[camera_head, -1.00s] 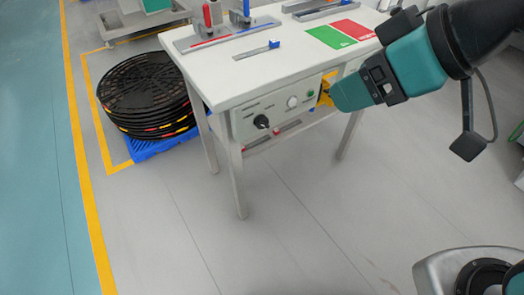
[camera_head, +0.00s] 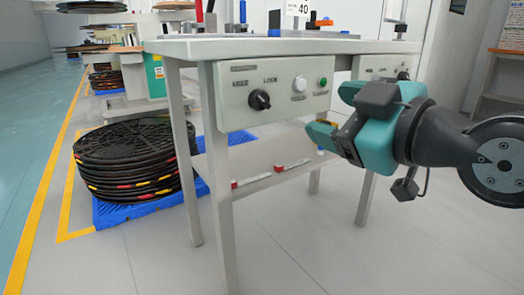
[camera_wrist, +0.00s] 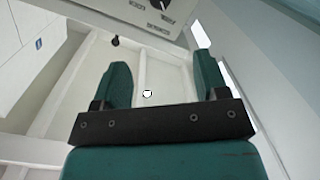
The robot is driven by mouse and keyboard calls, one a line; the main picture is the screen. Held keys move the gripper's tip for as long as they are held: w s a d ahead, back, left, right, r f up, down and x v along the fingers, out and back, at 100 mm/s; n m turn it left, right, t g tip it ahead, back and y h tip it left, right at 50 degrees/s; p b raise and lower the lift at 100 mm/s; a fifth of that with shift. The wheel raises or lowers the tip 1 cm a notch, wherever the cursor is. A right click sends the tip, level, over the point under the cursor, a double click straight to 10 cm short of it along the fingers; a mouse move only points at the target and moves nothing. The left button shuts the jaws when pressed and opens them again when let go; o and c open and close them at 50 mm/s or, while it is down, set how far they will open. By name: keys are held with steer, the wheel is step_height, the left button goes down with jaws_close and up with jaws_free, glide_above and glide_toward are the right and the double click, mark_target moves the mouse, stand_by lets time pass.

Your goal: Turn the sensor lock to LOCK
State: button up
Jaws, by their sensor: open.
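The sensor lock is a round black knob (camera_head: 259,99) on the pale control panel (camera_head: 285,112) at the front of the table. The word LOCK stands at its upper right and another label at its upper left. Its pointer direction is too small to tell surely. My gripper (camera_head: 322,133) is below and right of the knob, clear of the panel. In the wrist view my gripper (camera_wrist: 162,60) has its two teal fingers apart with nothing between them. The panel (camera_wrist: 150,12) shows there at the top, with a black knob partly cut off by the edge.
A white button (camera_head: 299,83) and a green button (camera_head: 322,82) sit right of the knob. A second panel (camera_head: 385,68) is farther right. Below is a shelf (camera_head: 260,178) between table legs. Black stacked discs (camera_head: 125,165) stand on a blue pallet at left. The front floor is clear.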

step_height(320, 180, down, 2)
steer(key=b, duration=0.2)
steer(key=t+p, duration=0.1)
steer(key=p, duration=1.1)
glide_toward(264, 102)
steer(key=shift+n, duration=0.3)
steer(key=p+x, duration=0.6)
steer(key=x, duration=0.4)
steer(key=shift+a, duration=0.1)
